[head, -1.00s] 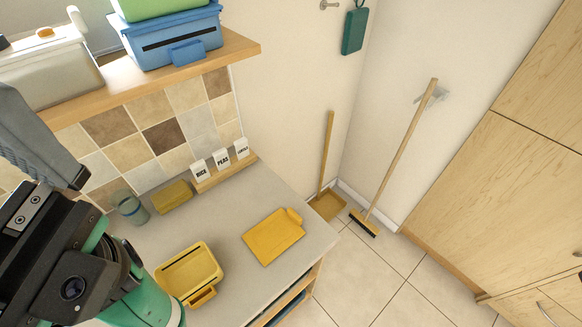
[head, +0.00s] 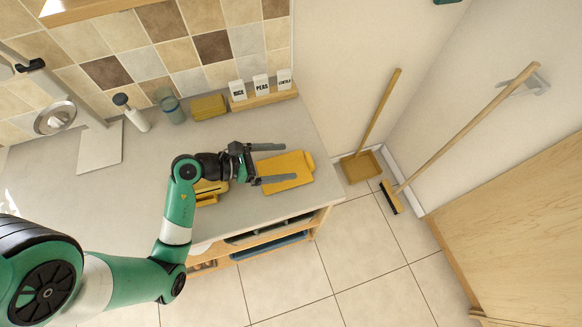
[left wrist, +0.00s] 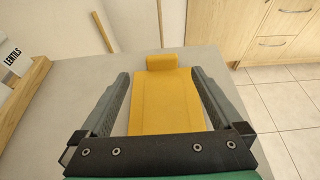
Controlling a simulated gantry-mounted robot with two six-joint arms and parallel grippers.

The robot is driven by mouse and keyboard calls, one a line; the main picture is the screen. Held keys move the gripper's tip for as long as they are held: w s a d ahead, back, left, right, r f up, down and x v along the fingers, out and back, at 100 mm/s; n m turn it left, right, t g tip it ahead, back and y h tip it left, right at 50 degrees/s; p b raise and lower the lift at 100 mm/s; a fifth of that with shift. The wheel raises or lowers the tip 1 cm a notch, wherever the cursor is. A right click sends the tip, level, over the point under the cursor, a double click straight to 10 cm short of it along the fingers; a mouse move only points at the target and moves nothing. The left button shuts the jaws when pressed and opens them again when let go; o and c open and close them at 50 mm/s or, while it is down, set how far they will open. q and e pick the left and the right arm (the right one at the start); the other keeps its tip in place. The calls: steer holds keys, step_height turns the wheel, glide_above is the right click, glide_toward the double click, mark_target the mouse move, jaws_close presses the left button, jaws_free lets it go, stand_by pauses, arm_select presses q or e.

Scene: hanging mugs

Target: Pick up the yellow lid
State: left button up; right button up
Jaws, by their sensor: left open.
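The yellow lid (head: 284,170) lies flat on the grey counter near its right end. It also shows in the left wrist view (left wrist: 163,98), with its tab pointing away from me. My left gripper (head: 285,162) is open, with one finger on each side of the lid in the left wrist view (left wrist: 159,80). Whether the fingers touch the lid or are level with it, I cannot tell. A yellow container (head: 207,192) sits on the counter, mostly hidden behind my left arm. My right gripper is not in view.
A yellow sponge-like block (head: 208,106), a glass (head: 173,109) and a rack of labelled cards (head: 262,96) stand along the tiled wall. The counter (head: 140,185) ends just right of the lid. Shelves lie below its front edge. A broom (head: 391,197) leans beyond.

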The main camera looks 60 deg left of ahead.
mark_target(307, 161)
arm_select(q)
steer(key=x, duration=0.8)
steer(key=shift+w+d+f, duration=0.1)
steer(key=shift+d, duration=0.1)
steer(key=c, duration=1.3)
steer(key=shift+c, duration=0.2)
